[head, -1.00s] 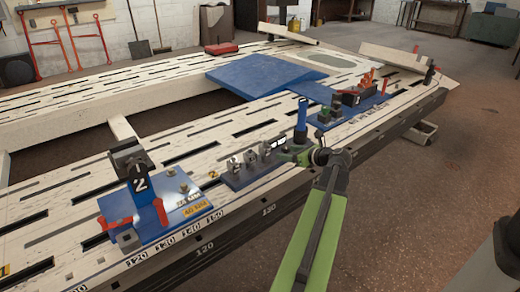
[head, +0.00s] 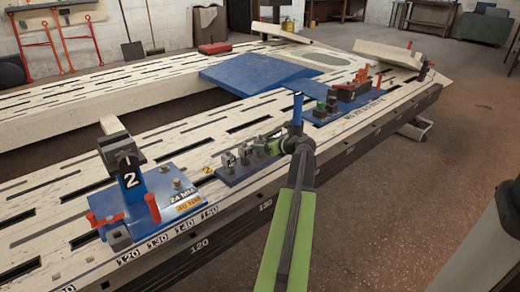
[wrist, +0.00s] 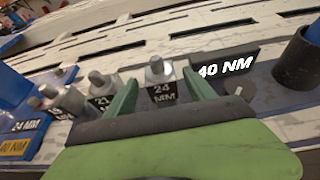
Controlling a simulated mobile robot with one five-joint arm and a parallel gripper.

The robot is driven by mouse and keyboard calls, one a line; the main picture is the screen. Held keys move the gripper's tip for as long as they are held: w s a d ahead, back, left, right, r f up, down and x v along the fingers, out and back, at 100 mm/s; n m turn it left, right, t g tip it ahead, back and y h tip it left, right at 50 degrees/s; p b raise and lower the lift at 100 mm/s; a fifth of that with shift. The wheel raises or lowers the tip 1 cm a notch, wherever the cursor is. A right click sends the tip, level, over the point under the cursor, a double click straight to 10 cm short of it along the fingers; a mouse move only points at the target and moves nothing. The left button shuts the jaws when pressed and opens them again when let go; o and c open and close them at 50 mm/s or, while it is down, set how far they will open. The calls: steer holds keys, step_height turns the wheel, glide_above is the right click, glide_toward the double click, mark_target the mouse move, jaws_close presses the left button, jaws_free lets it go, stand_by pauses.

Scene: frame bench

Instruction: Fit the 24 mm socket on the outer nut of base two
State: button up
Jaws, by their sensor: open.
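The socket marked 24 MM (wrist: 162,92) stands upright between my gripper's two green fingers in the wrist view. My gripper (wrist: 160,92) is open around it; I cannot tell whether either finger touches it. In the head view my gripper (head: 265,146) is at the right part of the dark socket rack (head: 232,176), and the arm hides some of that end. Base two (head: 160,208) is a blue plate with a post marked 2 and a 24 MM, 40 NM label. A nut (head: 177,184) shows near the label; I cannot tell which nut is the outer one.
Other sockets (wrist: 100,92) stand close to the left finger, one marked 21. A dark cylinder (wrist: 298,60) stands at the right in the wrist view. Red-handled clamps (head: 152,208) rise from base two. A second blue plate (head: 322,116) with fixtures lies beyond my gripper.

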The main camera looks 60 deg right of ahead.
mark_target(256, 143)
steer(key=b+x, duration=0.2)
steer(key=x, duration=0.3)
steer(key=shift+w+d+f, duration=0.1)
steer(key=shift+f, duration=0.05)
jaws_close()
